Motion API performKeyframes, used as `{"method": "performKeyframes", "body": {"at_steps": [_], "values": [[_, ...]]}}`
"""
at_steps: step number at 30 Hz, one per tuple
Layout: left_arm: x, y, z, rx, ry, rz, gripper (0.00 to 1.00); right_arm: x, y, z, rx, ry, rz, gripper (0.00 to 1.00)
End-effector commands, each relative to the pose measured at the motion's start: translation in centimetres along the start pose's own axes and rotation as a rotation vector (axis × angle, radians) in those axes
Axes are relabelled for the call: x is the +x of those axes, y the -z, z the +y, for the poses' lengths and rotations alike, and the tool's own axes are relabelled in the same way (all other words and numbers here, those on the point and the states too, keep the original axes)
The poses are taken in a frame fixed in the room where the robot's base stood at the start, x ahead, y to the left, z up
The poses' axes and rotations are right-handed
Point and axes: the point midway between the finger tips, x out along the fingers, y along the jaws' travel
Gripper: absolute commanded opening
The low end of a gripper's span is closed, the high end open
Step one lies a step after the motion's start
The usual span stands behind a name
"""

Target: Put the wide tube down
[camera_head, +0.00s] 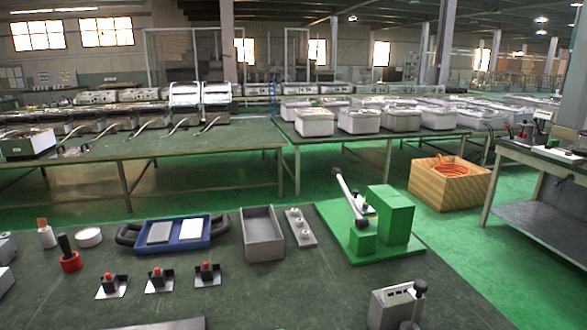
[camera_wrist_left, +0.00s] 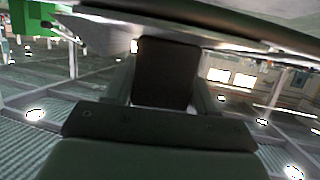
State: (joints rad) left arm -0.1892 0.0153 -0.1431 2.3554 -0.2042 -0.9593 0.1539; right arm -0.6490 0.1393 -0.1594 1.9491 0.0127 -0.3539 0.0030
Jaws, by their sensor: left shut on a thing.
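In the left wrist view my left gripper (camera_wrist_left: 163,45) shows from behind, its two fingers on either side of a dark block-like shape. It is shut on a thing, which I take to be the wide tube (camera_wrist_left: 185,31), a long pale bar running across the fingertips. The dark fingers and palm hide part of it, so its full shape is unclear. The head view shows neither gripper and no clear tube on the bench.
The green-topped bench (camera_head: 200,262) holds a blue tray (camera_head: 180,235), a grey open bin (camera_head: 263,233), a green lever press (camera_head: 396,215), several red-button switches and a grey box with a black knob (camera_head: 396,305). Bare bench lies at the front middle.

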Motion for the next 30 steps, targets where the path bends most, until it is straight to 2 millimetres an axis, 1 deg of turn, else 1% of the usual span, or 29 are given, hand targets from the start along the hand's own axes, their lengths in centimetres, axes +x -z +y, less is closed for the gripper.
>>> {"method": "performKeyframes", "body": {"at_steps": [3,6,21,23,26,30], "values": [[-0.7,-1.0,0.7,-0.001,-0.018,0.003,0.08,0.0,0.0,0.0,0.0,0.0,0.0,0.43],[-1.0,-1.4,0.9,-0.001,-0.026,0.005,0.08,0.0,0.0,0.0,0.0,0.0,0.0,0.43],[-1.1,-1.5,1.1,-0.003,-0.028,0.007,0.08,0.0,0.0,0.0,0.0,0.0,0.0,0.43],[-1.0,-1.3,1.0,-0.003,-0.028,0.008,0.08,0.0,0.0,0.0,0.0,0.0,0.0,0.43],[-0.8,-0.5,0.9,-0.001,-0.024,0.01,0.08,0.0,-0.1,0.0,0.0,0.0,0.0,0.43],[-0.4,1.7,0.3,-0.003,-0.009,0.011,0.08,0.2,-0.2,0.0,0.0,0.0,0.0,0.43]]}}
